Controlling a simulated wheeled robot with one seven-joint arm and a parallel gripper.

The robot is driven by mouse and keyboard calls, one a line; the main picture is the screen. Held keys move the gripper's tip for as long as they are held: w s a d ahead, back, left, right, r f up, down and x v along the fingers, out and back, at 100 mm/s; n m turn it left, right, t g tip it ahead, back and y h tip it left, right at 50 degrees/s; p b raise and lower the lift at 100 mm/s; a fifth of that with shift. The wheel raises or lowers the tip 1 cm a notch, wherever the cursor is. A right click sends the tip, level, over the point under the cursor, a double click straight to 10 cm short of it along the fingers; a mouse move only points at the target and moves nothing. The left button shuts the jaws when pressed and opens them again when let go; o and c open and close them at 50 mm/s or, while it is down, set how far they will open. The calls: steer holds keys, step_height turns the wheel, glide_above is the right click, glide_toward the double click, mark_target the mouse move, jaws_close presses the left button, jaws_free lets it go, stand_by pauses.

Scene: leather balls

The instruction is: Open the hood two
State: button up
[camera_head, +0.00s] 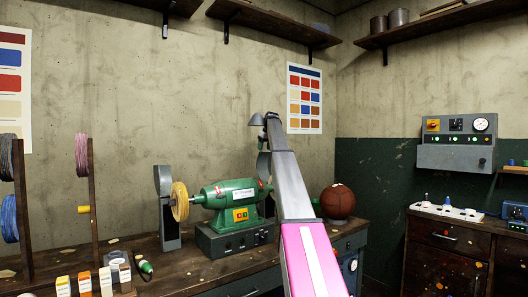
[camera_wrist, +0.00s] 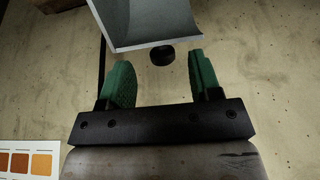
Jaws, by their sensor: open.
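In the head view, a grey metal hood (camera_head: 163,181) stands by the buffing wheel at the left end of the green machine. A second grey hood (camera_head: 263,166) shows at its right end, mostly hidden behind my arm. No number is legible on either. In the wrist view, a grey sheet-metal panel (camera_wrist: 155,22) with a short black knob (camera_wrist: 162,56) lies ahead of my gripper (camera_wrist: 160,75). The green-padded fingers are apart and empty. The knob shows between the fingertips and a little beyond; contact cannot be told. In the head view, my gripper is not clearly visible.
The green machine (camera_head: 229,198) sits on the wooden bench (camera_head: 210,265). A brown leather ball (camera_head: 337,201) is right of my arm. Spool posts (camera_head: 91,205) and small bottles (camera_head: 106,281) stand at left. A shelf (camera_head: 275,27) hangs above; a control box (camera_head: 456,143) is on the right wall.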

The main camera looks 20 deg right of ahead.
steer(key=v, duration=0.8)
steer(key=shift+r, duration=0.25)
